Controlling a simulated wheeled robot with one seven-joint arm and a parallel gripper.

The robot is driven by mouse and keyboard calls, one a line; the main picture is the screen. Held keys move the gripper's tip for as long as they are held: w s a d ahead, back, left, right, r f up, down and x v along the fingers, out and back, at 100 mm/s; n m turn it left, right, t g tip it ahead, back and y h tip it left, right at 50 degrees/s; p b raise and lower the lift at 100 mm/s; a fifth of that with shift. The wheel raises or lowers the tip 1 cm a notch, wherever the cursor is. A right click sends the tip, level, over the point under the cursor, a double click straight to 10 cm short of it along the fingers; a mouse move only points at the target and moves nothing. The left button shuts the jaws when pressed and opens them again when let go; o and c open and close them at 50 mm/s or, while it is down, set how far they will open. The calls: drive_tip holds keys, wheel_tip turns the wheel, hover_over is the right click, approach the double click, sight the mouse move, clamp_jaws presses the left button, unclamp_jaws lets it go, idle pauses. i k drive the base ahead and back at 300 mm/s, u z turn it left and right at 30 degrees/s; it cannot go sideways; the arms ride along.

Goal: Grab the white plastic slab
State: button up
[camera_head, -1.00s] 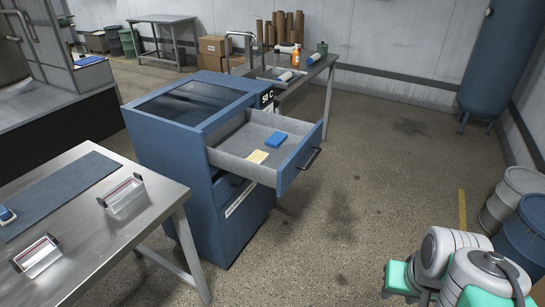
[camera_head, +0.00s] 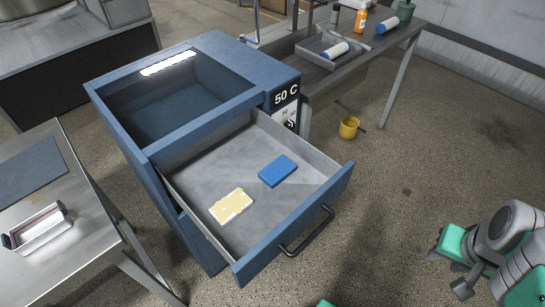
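A pale cream-white slab (camera_head: 231,206) with yellowish patches lies flat in the open drawer (camera_head: 203,172) of a blue cabinet, in the left front part of the drawer. It looks like the white plastic slab. A blue slab (camera_head: 278,171) lies to its right and a little farther back, apart from it. Grey and teal links of my arm show at the lower right, well away from the drawer. I cannot make out my gripper's fingers in this view. Nothing covers the cream slab.
The drawer front with its black handle (camera_head: 307,231) sticks out over open floor. A metal table with a clear-walled tray (camera_head: 38,229) stands at left. A bench with bottles and rollers stands behind. A yellow cup (camera_head: 349,127) is on the floor. The floor at right is clear.

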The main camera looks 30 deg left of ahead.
sight(225, 210)
drive_tip(key=i, duration=2.75)
drive_tip(key=u, duration=5.55)
